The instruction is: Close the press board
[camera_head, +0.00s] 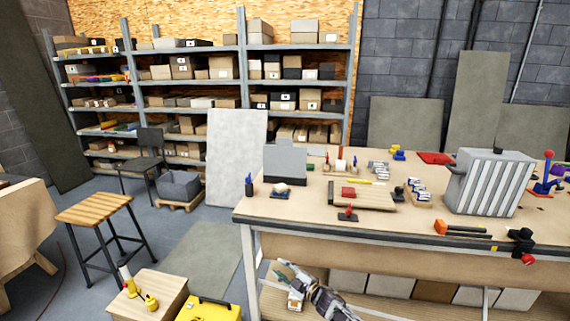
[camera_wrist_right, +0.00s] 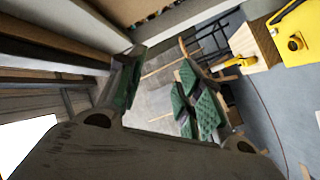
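A grey upright panel (camera_head: 284,162) stands on a dark base (camera_head: 290,181) at the back left of the workbench (camera_head: 270,214). It looks like the raised press board, though I cannot be sure. My right gripper (camera_head: 281,270) is low in front of the bench's front edge, below the tabletop and well apart from the panel. In the right wrist view, its green-padded fingers (camera_wrist_right: 157,92) are spread with nothing between them. The panel does not show in that view. My left gripper is not in view.
A wooden board with a red block (camera_head: 348,192), small clamps and a striped grey box (camera_head: 489,182) are on the bench. A stool (camera_head: 98,208), a wooden box (camera_head: 149,301) and a yellow case (camera_head: 208,311) stand left of it. The bench's front left corner is mostly bare.

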